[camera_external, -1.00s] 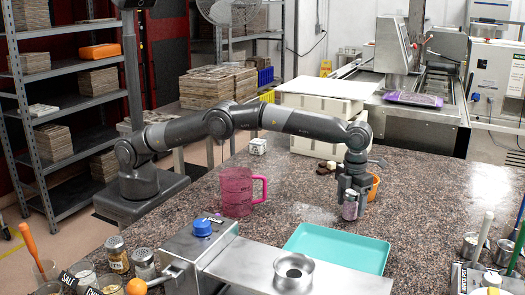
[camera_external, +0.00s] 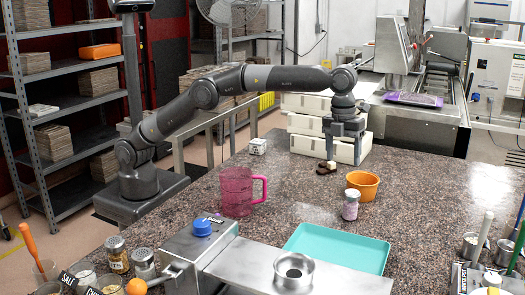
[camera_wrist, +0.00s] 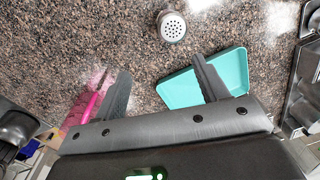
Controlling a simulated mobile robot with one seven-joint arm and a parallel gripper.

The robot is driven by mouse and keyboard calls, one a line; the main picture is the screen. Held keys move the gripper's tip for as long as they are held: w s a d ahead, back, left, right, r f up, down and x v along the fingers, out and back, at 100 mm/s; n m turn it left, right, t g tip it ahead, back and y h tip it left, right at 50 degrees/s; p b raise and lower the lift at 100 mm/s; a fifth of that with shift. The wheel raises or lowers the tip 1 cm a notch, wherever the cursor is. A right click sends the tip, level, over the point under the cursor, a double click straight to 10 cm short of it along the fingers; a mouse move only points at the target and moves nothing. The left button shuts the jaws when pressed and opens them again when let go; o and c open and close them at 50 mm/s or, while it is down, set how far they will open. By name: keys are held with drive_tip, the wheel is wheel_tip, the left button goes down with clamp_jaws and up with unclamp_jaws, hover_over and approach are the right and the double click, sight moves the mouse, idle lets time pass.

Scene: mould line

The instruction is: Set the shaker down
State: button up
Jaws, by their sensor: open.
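The shaker (camera_external: 350,205) stands upright on the speckled stone counter, just in front of the orange bowl. It has a metal top and a pinkish body. In the wrist view its perforated lid (camera_wrist: 172,26) shows at the top, beyond the fingertips. My gripper (camera_external: 343,160) is raised well above the counter, behind and above the shaker, apart from it. In the wrist view its two fingers (camera_wrist: 163,78) are spread with nothing between them.
A teal tray (camera_external: 336,247) lies in front of the shaker. A pink mug (camera_external: 237,191) stands to the left, and the orange bowl (camera_external: 363,184) is close behind the shaker. White stacked crates (camera_external: 309,138) stand at the back. The counter at right is mostly clear.

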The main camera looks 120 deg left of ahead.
drive_tip(key=s+d+r+n+t, duration=0.15)
drive_tip(key=s+r+n, duration=0.45)
drive_tip(key=s, duration=0.7)
drive_tip(key=s+d+r+n+t, duration=0.15)
drive_tip(key=s+r+n, duration=0.45)
drive_tip(key=s, duration=0.6)
drive_tip(key=s+d+f+n+t, duration=0.1)
drive_tip(key=s+f+n, duration=0.3)
drive_tip(key=s, duration=0.9)
drive_tip(key=s+d+f+n, duration=0.1)
drive_tip(key=s+f+n, duration=0.3)
drive_tip(key=s, duration=0.9)
wheel_tip(320, 180, down, 3)
drive_tip(key=shift+s+d+r+t, duration=0.15)
drive_tip(key=shift+d+t, duration=0.2)
drive_tip(key=shift+t, duration=0.05)
